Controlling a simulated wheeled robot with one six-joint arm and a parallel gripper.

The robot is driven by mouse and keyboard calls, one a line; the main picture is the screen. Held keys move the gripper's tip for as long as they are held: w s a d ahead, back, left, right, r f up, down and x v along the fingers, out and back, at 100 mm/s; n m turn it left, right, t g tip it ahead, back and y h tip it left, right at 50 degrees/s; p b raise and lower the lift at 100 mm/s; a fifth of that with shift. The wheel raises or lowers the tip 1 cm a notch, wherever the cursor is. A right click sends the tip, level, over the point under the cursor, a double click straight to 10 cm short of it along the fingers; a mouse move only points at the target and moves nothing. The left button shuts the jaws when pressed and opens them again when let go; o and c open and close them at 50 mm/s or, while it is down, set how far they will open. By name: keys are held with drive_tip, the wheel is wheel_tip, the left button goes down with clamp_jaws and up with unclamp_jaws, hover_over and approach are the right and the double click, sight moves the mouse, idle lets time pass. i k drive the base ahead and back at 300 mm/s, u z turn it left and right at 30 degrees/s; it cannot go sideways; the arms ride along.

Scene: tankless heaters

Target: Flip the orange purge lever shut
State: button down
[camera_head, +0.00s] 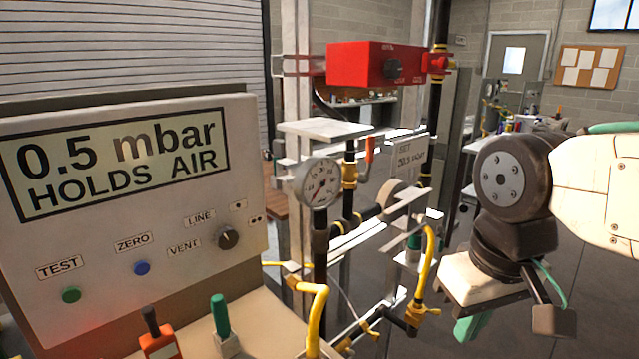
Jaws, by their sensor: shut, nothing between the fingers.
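A small orange-red lever (370,148) stands upright beside a brass valve (349,176) on the dark vertical pipe, right of the pressure gauge. I take it to be the purge lever; it is small in this view and its exact seat on the pipe is hard to make out. My gripper (553,319) hangs at the lower right, at the end of my white and dark arm. It is shut and empty. It is well to the right of the lever, apart from it, with the pipe frame between them in the picture.
A round gauge (319,183) and yellow pipes (318,305) stand left of the lever. A red box (376,64) is above it. A tester panel (130,190) reading "0.5 mbar HOLDS AIR" fills the left. An orange device (159,346) and a green-handled part (220,318) stand in front.

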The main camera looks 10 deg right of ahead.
sight(362, 178)
drive_tip(key=z, duration=1)
drive_tip(key=k, duration=0.65)
drive_tip(key=u, duration=0.75)
